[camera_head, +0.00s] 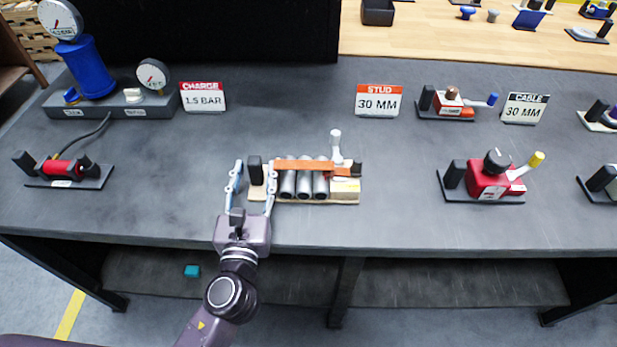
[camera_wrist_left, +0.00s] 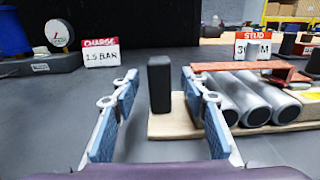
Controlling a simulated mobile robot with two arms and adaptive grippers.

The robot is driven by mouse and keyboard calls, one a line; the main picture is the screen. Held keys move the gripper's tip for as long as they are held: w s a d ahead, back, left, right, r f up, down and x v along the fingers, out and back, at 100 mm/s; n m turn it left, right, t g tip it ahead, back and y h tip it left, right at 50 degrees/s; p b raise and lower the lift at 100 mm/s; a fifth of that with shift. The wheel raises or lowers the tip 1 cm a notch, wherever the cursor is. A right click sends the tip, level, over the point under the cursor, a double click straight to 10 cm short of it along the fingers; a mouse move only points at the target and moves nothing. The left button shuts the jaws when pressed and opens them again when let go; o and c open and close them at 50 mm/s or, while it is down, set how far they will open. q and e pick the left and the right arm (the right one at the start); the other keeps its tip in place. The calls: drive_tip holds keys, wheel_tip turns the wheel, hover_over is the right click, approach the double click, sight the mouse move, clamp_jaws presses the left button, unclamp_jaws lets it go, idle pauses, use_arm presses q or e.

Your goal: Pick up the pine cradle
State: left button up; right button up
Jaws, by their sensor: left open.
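The pine cradle (camera_head: 345,197) is a pale wooden base on the grey bench, holding several grey cylinders under an orange-brown strap. A black upright post (camera_head: 255,170) stands at its left end, and a white-knobbed lever rises near its right end. My left gripper (camera_head: 252,172) is open at the cradle's left end, its fingers on either side of the black post. In the left wrist view the post (camera_wrist_left: 160,84) stands between the two blue-padded fingers, with gaps on both sides. The cradle's base (camera_wrist_left: 180,125) shows there too, partly hidden by the right finger. My right gripper is not in view.
A red device (camera_head: 490,181) sits to the right, and a red cylinder (camera_head: 63,169) on a black base at the left. Behind are a blue pump with gauges (camera_head: 90,68) and the signs CHARGE (camera_head: 203,97), STUD (camera_head: 379,102) and CABLE (camera_head: 524,108). The bench between is clear.

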use_arm(q)
drive_tip(key=shift+w, duration=0.85)
drive_tip(key=shift+c, duration=0.3)
clamp_jaws()
drive_tip(key=shift+r, duration=0.1)
